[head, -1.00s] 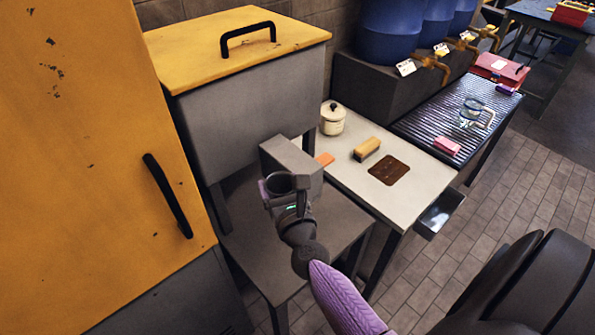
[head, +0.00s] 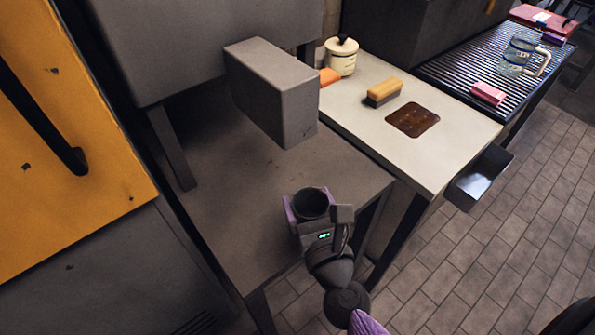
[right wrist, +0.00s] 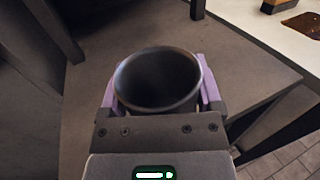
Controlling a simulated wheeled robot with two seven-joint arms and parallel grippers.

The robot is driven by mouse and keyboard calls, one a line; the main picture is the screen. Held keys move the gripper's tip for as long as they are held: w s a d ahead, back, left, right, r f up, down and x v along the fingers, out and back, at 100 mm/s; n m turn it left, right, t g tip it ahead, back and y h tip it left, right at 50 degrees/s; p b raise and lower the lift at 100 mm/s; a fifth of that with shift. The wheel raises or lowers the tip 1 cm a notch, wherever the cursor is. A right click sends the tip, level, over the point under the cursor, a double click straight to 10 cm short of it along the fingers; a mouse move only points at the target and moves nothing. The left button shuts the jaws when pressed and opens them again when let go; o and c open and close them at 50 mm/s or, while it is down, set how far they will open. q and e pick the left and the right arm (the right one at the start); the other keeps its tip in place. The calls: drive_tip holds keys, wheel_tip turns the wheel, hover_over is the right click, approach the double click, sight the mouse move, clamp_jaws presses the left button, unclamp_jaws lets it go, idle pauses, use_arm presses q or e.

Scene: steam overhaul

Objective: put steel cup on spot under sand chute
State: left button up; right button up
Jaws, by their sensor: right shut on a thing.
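The steel cup (head: 311,203) is dark grey, upright, with its open mouth facing up. My right gripper (head: 308,207) is shut on it, with purple fingers on both sides; the cup and fingers also show in the right wrist view (right wrist: 158,82). The cup is over the front part of a grey table (head: 235,190); I cannot tell whether it touches the top. The grey box-shaped chute (head: 272,90) juts from the hopper (head: 180,40) above and behind the cup. The tabletop below the chute is bare. My left gripper is not in view.
A pale counter (head: 450,148) at right holds a cream lidded pot (head: 341,56), a brush (head: 384,92) and a brown mat (head: 413,120). A ribbed rack (head: 465,72) lies beyond. A hopper leg (head: 172,148) stands at the left. A yellow cabinet (head: 70,170) is far left.

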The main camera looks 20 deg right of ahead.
drive_tip(key=w, duration=1)
drive_tip(key=shift+w+d, duration=0.1)
drive_tip(key=shift+d, duration=0.15)
wheel_tip(320, 180, down, 4)
drive_tip(key=b, duration=0.3)
drive_tip(key=shift+f+b, duration=0.15)
drive_tip(key=shift+b, duration=0.2)
drive_tip(key=shift+r, duration=0.3)
drive_tip(key=shift+f, duration=0.15)
drive_tip(key=o, duration=1.1)
drive_tip(key=shift+c, duration=0.2)
drive_tip(key=shift+s+r+p, duration=0.2)
drive_tip(key=shift+r+p, duration=0.05)
drive_tip(key=shift+p, duration=0.1)
drive_tip(key=s, duration=0.7)
drive_tip(key=s+b, duration=0.1)
drive_tip(key=s, duration=0.2)
drive_tip(key=shift+s+a+f, duration=0.2)
drive_tip(key=shift+s+a, duration=0.05)
drive_tip(key=shift+s, duration=0.1)
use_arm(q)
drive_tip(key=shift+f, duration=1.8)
use_arm(e)
drive_tip(key=shift+s+r, duration=0.15)
drive_tip(key=shift+s, duration=0.35)
